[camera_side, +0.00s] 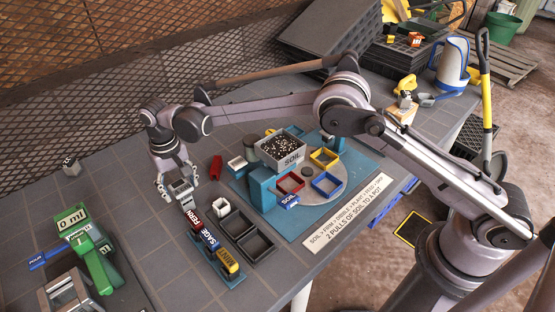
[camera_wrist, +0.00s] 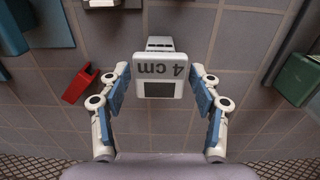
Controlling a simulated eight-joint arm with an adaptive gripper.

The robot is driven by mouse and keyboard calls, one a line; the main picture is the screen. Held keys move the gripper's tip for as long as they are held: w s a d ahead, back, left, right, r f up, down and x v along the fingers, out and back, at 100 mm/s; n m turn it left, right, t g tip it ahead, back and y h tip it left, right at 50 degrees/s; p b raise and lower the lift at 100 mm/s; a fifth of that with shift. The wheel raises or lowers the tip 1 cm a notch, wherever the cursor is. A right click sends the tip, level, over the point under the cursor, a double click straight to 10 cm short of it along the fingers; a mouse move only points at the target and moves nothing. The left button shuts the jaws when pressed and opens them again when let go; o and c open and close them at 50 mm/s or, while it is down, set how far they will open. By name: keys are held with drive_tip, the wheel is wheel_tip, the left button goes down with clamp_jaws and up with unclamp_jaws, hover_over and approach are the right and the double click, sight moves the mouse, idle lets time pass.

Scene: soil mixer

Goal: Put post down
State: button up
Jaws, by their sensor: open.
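The post is a small white piece with a flat face marked "4 cm" (camera_wrist: 160,70). In the wrist view it stands between the two fingers, with a gap on each side. In the side view the post (camera_side: 181,187) is low over the grey table, framed by the fingers. My gripper (camera_side: 178,186) is open around it, and its blue pads also show apart in the wrist view (camera_wrist: 160,77). The underside of the post is hidden, so I cannot tell whether it touches the table.
A red piece (camera_side: 216,167) lies right of my gripper; it also shows in the wrist view (camera_wrist: 80,83). The labelled FERN, SAGE and MINT holder (camera_side: 211,239), a black tray (camera_side: 247,237) and the SOIL box (camera_side: 282,151) are nearby. A green dispenser (camera_side: 95,262) stands front left.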

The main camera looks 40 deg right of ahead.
wheel_tip(320, 180, up, 6)
drive_tip(key=shift+d+r, duration=0.15)
drive_tip(key=shift+r, duration=0.2)
drive_tip(key=s+d+r+t, duration=0.2)
drive_tip(key=s+d+r, duration=0.2)
drive_tip(key=d+r, duration=0.35)
drive_tip(key=s+d+r+t, duration=0.1)
drive_tip(key=s+d+r, duration=0.4)
drive_tip(key=d+r, duration=0.3)
drive_tip(key=s+d+f+t, duration=0.2)
drive_tip(key=s+d, duration=0.4)
drive_tip(key=s, duration=0.3)
drive_tip(key=s+d+f+t, duration=0.2)
drive_tip(key=s+d+f, duration=0.1)
drive_tip(key=s+d, duration=0.4)
drive_tip(key=s, duration=0.3)
drive_tip(key=shift+f, duration=0.35)
drive_tip(key=shift+d, duration=0.1)
